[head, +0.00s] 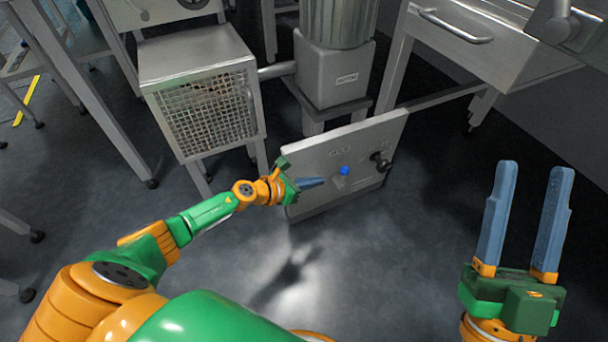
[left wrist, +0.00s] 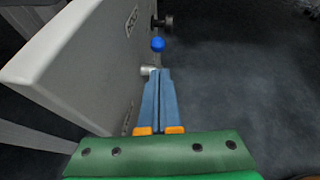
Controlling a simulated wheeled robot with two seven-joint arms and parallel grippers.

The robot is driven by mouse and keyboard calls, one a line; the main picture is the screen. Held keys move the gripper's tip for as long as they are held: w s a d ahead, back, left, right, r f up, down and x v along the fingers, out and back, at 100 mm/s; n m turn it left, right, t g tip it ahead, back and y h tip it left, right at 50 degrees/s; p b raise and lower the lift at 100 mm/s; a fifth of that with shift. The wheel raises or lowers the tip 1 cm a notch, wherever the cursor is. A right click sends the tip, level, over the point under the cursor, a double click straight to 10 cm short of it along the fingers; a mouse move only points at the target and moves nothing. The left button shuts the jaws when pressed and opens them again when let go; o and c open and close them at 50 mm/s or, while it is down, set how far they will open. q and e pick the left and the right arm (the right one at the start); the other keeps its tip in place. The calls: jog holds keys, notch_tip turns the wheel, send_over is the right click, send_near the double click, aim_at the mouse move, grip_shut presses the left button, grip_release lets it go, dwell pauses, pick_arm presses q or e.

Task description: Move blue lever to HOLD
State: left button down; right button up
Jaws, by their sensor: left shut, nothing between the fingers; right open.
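The blue lever shows as a round blue knob (head: 345,171) on a grey upright panel (head: 315,160), and the knob also shows in the left wrist view (left wrist: 158,44). A short metal stub (left wrist: 148,70) sits on the panel near the fingertips. My left gripper (head: 322,181) is shut and empty, its blue fingers pointing along the panel's face toward the knob, a little short of it. In the left wrist view the closed fingers (left wrist: 159,72) end just below the knob. Panel lettering is too small to read surely. My right gripper (head: 533,165) is open and empty, away from the panel.
A dark knob (head: 380,160) sticks out of the panel right of the blue one. A mesh-sided metal box (head: 207,112) stands behind left, and a steel table with a drawer (head: 470,45) behind right. The floor before the panel is clear.

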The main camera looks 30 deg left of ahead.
pick_arm(q)
jog(key=shift+s+a+r+p, duration=0.35)
jog(key=shift+s+r+p, duration=0.25)
jog(key=shift+s+r, duration=0.15)
jog(key=shift+s+a+r+p, duration=0.35)
jog(key=shift+s+r+p, duration=0.25)
jog(key=shift+r, duration=0.15)
pick_arm(e)
jog(key=w+f+g+h, duration=0.2)
jog(key=f+g, duration=0.3)
jog(key=f, duration=0.3)
jog(key=w+d+f+m+g+h, duration=0.1)
jog(key=w+f+g+h, duration=0.1)
jog(key=f+g, duration=0.3)
jog(key=shift+w+f+m+h, duration=0.35)
jog(key=shift+w+f, duration=0.45)
jog(key=shift+f, duration=1.05)
